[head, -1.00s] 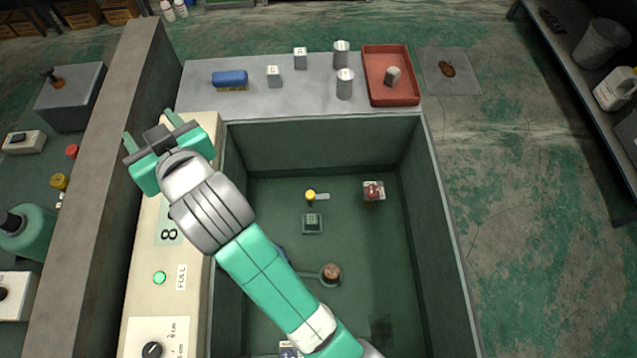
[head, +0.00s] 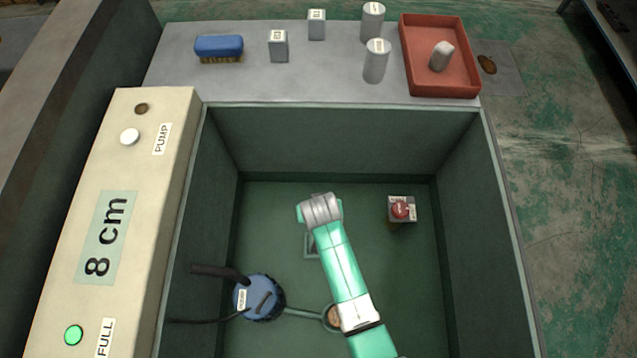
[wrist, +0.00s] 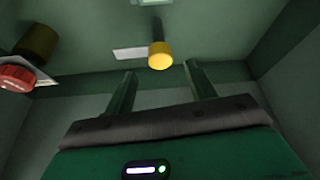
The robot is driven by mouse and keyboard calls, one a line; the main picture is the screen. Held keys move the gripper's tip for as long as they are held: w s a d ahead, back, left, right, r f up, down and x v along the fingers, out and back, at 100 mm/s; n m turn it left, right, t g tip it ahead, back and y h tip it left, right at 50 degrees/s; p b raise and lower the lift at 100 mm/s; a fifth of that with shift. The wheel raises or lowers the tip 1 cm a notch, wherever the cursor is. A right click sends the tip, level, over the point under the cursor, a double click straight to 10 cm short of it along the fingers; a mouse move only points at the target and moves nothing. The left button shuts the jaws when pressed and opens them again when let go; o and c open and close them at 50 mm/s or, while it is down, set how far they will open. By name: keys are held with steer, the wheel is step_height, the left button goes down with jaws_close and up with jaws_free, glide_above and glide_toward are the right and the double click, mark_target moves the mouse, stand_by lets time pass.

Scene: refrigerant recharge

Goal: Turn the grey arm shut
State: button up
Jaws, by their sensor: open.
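A pale grey flat bar (wrist: 131,53) sticks out to the left beside a yellow-capped post (wrist: 159,54) in the wrist view. I take it for the grey arm, though it could be a label plate. My gripper (wrist: 160,70) is open and empty, its two green fingers pointing toward the yellow cap, one to each side of it in the picture. The distance to the cap is unclear. In the head view my wrist (head: 320,209) is over the basin and hides the post, the bar and the fingers.
The dark green basin (head: 300,138) has high walls. A blue pump (head: 259,298) with hoses stands at lower left. A box with a red knob (head: 402,209) stands to the right. A control panel (head: 108,235) reads 8 cm, with its FULL light (head: 74,335) green.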

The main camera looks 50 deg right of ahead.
steer(key=b+x, duration=0.2)
steer(key=x, duration=0.3)
steer(key=shift+d, duration=0.1)
steer(key=shift+w, duration=0.1)
jaws_close()
steer(key=shift+r, duration=0.1)
